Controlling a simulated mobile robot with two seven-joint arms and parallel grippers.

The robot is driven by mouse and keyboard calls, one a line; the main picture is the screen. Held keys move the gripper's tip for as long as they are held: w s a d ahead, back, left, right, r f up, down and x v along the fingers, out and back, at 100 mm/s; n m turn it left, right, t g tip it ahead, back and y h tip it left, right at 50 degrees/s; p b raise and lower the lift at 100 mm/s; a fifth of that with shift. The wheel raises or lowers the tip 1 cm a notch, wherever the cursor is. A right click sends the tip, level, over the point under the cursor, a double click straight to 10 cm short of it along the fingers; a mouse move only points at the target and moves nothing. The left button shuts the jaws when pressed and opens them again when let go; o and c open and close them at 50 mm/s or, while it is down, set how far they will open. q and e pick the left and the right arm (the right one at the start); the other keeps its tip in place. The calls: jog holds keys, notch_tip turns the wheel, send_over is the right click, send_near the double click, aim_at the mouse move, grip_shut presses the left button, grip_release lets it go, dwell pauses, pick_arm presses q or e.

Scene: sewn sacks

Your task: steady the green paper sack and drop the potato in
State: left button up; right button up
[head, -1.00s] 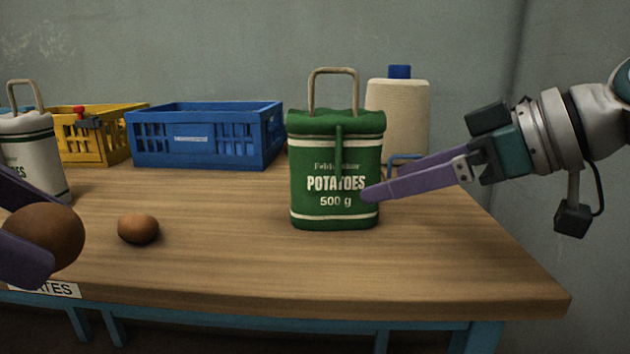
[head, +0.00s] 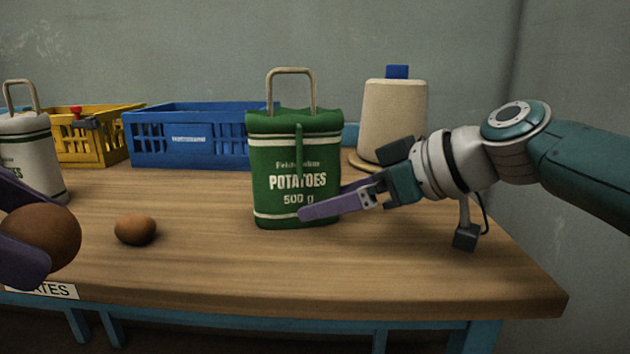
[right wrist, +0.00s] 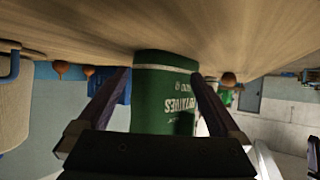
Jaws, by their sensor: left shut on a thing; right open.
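The green paper sack (head: 297,170), printed POTATOES 500 g, stands on the table with its tan handle up. I cannot see into its top. My right gripper (head: 318,208) is low at its right side, with one purple finger across the front. In the right wrist view the sack (right wrist: 165,100) appears upside down between the two spread fingers of the right gripper (right wrist: 161,76); contact is unclear. My left gripper (head: 30,240) is at the left edge, shut on a brown potato (head: 45,238), well left of the sack. The left gripper is partly out of frame.
Another potato (head: 135,229) lies on the table (head: 400,265) between left gripper and sack. A white sack (head: 30,155) stands at left. Yellow (head: 95,140) and blue (head: 185,140) crates and a cream thread cone (head: 393,120) are behind. The front middle is clear.

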jog(key=shift+c, duration=0.3)
grip_shut()
dwell(0.5)
grip_release()
dwell(0.7)
